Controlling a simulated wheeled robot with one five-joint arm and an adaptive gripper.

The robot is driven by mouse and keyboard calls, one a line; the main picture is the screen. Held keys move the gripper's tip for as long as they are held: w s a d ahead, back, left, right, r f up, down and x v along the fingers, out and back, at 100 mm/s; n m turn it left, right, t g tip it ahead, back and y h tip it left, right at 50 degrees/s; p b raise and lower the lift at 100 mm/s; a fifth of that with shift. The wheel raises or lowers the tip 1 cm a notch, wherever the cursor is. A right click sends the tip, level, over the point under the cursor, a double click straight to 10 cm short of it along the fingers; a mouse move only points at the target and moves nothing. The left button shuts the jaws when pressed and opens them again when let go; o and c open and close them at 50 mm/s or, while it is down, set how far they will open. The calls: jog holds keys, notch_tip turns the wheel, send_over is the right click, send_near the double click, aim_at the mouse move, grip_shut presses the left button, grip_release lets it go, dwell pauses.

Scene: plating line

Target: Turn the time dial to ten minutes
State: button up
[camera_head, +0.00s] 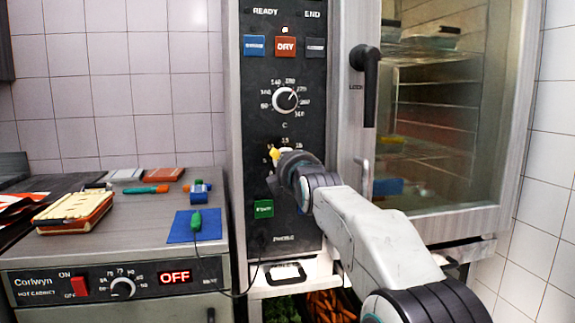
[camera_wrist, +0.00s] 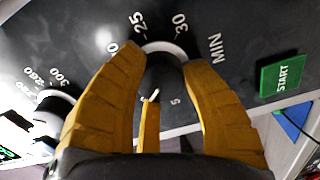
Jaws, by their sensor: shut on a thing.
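The time dial is a dark knob with a pale rim. In the wrist view its knob (camera_wrist: 166,75) sits between the yellow fingers of my gripper (camera_wrist: 160,58), which are closed around it from both sides. Printed 25, 30, MIN and 5 show around it; another number is partly covered by the left finger. A short white mark shows on the knob's near side, but I cannot tell exactly which number it points to. In the head view my gripper (camera_head: 278,158) is against the panel and hides most of the dial.
Above is the temperature dial (camera_head: 286,99); below is the green START button (camera_head: 264,209). The oven door handle (camera_head: 368,85) stands out to the right of the panel. A hot cabinet (camera_head: 130,262) with loose items stands at left.

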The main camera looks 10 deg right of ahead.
jog(key=shift+a+r+n, duration=0.15)
jog(key=shift+r+n, duration=0.05)
jog(key=shift+n, duration=0.4)
jog(key=o, duration=1)
jog(key=shift+a+f, duration=0.15)
jog(key=shift+c, duration=0.2)
jog(key=shift+o, duration=1.3)
jog(key=shift+f, duration=0.1)
jog(key=s, duration=1.2)
